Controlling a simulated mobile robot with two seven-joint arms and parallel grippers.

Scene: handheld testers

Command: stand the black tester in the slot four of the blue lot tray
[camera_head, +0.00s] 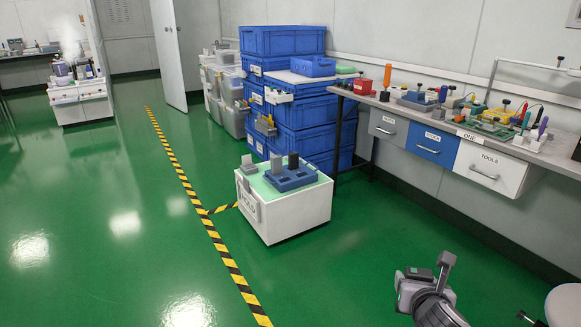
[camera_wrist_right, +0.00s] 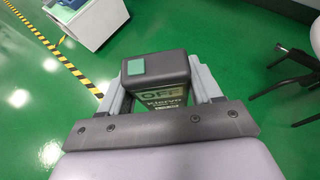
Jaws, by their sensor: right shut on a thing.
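The black tester (camera_wrist_right: 155,70) is between the fingers of my right gripper (camera_wrist_right: 160,78), which is shut on it. The tester has a green square on top and a label reading OFF on the side facing the camera. In the head view my right gripper (camera_head: 425,270) is at the lower right, above the floor, well apart from the cart. The blue lot tray (camera_head: 290,184) sits on a low white cart. A dark block and a grey block stand in it; slot numbers are too small to read. My left gripper is not in view.
The white cart (camera_head: 300,217) has a sign on its side and a grey block (camera_head: 247,165) near its left edge. Stacked blue crates (camera_head: 285,40) stand behind it. A cluttered bench (camera_head: 440,115) lines the right wall. Green floor between my gripper and the cart is clear.

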